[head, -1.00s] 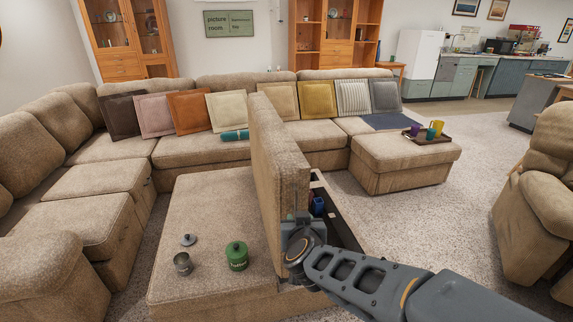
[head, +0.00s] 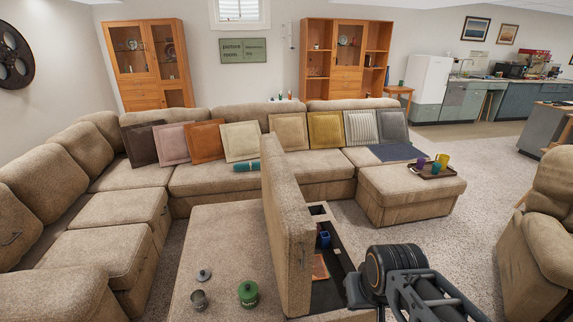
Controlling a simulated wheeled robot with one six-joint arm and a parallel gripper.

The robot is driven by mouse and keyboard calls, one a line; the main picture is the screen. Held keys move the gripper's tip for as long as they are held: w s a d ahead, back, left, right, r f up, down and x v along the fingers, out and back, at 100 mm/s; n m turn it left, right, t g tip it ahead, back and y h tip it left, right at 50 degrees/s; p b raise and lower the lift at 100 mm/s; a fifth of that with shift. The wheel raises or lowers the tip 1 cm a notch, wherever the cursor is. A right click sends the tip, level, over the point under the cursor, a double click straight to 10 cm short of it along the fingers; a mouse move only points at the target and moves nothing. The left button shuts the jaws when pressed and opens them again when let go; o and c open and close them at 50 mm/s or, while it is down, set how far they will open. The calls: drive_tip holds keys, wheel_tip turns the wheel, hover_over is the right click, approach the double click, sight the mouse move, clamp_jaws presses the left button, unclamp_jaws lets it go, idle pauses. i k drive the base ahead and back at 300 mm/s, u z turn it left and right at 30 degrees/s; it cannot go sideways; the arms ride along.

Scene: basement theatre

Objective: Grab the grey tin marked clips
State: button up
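A small grey metal pot (head: 199,300) stands on the near left of the ottoman top, with a loose grey lid (head: 203,275) behind it. I cannot read any marking on it. The ottoman's hinged lid (head: 287,230) stands upright, and a dark storage compartment (head: 328,296) is open to its right. Inside are a blue item (head: 323,240) and a flat orange-brown item (head: 320,267). No tin marked clips can be made out; part of the compartment is hidden. My gripper (head: 357,291) is right of the compartment, apart from the lid; its fingers are not clear.
A green lidded canister (head: 248,294) stands beside the grey pot. A sectional sofa (head: 210,178) with several cushions wraps behind and left. A tray (head: 433,173) with cups sits on the sofa's right end. Carpet (head: 455,225) is clear on the right, before an armchair (head: 540,250).

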sight(198, 298)
drive_tip(key=u, duration=2.9)
drive_tip(key=i, duration=2.75)
drive_tip(key=z, duration=3.2)
